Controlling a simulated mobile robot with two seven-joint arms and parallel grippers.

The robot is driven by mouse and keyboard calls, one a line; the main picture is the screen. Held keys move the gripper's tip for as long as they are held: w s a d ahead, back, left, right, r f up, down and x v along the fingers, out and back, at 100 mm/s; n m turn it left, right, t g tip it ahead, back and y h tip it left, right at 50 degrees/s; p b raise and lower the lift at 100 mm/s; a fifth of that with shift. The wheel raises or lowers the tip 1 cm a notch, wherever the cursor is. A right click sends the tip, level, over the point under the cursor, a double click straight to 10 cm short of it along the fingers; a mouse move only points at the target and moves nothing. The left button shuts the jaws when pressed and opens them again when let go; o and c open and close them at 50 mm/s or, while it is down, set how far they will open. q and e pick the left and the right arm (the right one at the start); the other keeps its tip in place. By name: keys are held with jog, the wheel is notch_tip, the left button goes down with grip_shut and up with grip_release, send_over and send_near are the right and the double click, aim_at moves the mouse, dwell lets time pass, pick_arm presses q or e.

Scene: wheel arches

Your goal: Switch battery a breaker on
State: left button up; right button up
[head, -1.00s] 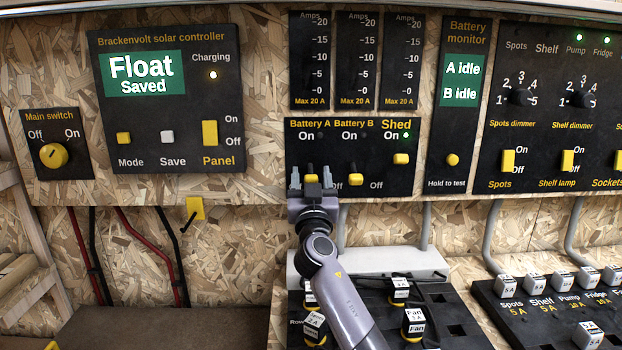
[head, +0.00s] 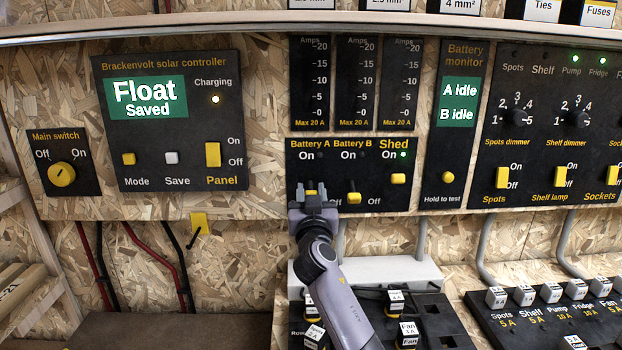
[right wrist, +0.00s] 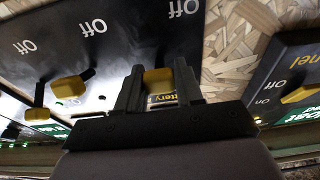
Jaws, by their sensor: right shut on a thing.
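The Battery A breaker is the left lever on the black breaker panel (head: 400,203). Its yellow lever (head: 310,193) sits between the fingertips of my right gripper (head: 310,188). In the right wrist view the yellow lever (right wrist: 158,79) shows between the two dark fingers, and the gripper (right wrist: 158,88) is shut on it. The lever appears low in its slot, partly hidden by the fingers. No lit lamp shows by its On label. The Battery B lever (head: 353,198) is down. My left gripper is not in view.
The Shed lever (head: 398,179) is up with a green light. The solar controller (head: 168,120) is at the left and the battery monitor (head: 461,150) at the right. A fuse board (head: 420,320) lies below, near my right arm.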

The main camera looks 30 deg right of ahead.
aim_at(310, 180)
jog(key=shift+r+g+y+p, duration=0.8)
jog(key=shift+g+p, duration=0.3)
jog(key=shift+p, duration=1.65)
jog(key=shift+r+p, duration=0.1)
jog(key=shift+p, duration=0.25)
jog(key=shift+r+g+y+p, duration=0.2)
jog(key=shift+g+y+p, duration=0.15)
jog(key=shift+g+y, duration=0.25)
jog(key=shift+w+d+r+g+y, duration=0.15)
jog(key=shift+r+g+y, duration=0.2)
jog(key=shift+g, duration=0.5)
jog(key=shift+w+a+r+g+y, duration=0.15)
jog(key=shift+g+y, duration=0.3)
jog(key=shift+g, duration=0.4)
jog(key=shift+d, duration=0.15)
jog(key=o, duration=1)
jog(key=shift+c, duration=0.2)
jog(key=shift+r, duration=0.1)
jog(key=v, duration=0.7)
